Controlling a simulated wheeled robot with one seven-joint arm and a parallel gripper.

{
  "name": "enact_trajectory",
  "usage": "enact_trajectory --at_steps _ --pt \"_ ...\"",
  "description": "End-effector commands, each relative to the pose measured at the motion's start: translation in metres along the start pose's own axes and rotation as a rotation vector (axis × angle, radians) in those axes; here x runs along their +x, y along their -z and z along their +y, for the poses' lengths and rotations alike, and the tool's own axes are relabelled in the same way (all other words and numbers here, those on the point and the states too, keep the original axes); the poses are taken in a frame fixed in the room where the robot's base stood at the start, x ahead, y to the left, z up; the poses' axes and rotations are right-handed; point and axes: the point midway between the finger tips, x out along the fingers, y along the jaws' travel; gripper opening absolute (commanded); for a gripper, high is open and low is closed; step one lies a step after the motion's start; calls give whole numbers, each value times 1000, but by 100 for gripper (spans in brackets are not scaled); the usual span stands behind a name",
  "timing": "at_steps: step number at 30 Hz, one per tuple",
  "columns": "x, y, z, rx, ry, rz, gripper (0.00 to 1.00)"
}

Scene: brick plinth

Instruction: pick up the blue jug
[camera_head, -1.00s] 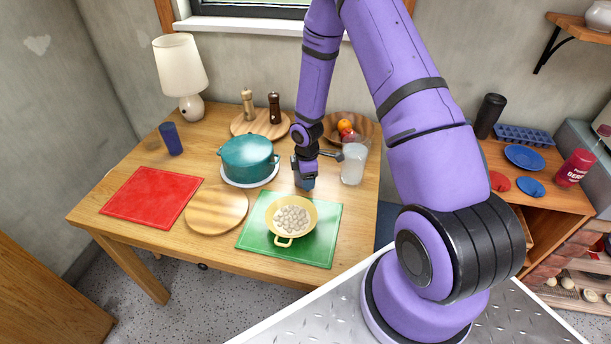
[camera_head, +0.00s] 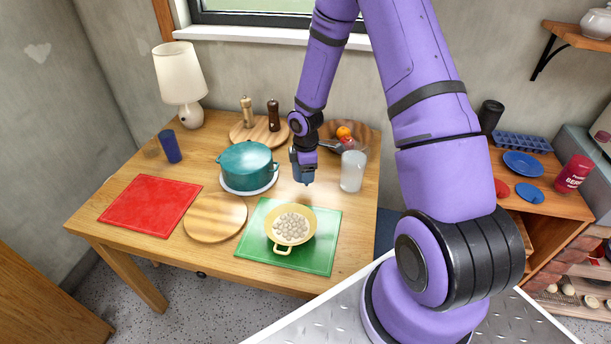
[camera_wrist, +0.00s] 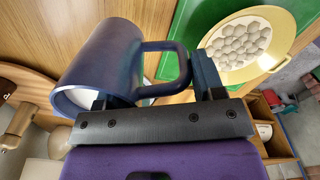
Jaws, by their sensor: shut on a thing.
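The dark blue jug (camera_wrist: 98,62) fills the upper left of the wrist view, its mouth toward the lower left and its handle (camera_wrist: 168,72) toward the right. My gripper (camera_wrist: 155,92) is shut on the jug, with the handle between its fingers. In the head view my gripper (camera_head: 304,172) is over the table, right of the teal pot and behind the yellow pan. There only a small blue patch shows at its tip, and the jug is mostly hidden. I cannot tell its exact height above the table.
The teal pot (camera_head: 247,165) stands close on the left, and a frosted glass (camera_head: 352,171) close on the right. A yellow pan (camera_head: 290,226) of pale round pieces sits on a green board (camera_head: 318,258) in front. A wooden fruit bowl (camera_head: 362,134) is behind.

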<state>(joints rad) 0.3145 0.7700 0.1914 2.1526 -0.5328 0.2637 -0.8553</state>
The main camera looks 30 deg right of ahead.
Motion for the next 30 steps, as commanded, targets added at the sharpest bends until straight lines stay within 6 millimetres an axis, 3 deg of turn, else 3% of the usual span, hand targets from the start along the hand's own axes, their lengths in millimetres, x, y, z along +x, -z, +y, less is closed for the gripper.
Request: enact_trajectory --at_steps 15,30 --pt "-32 0 1 2 -2 1 14" --pt "-40 0 0 -4 -1 0 14"
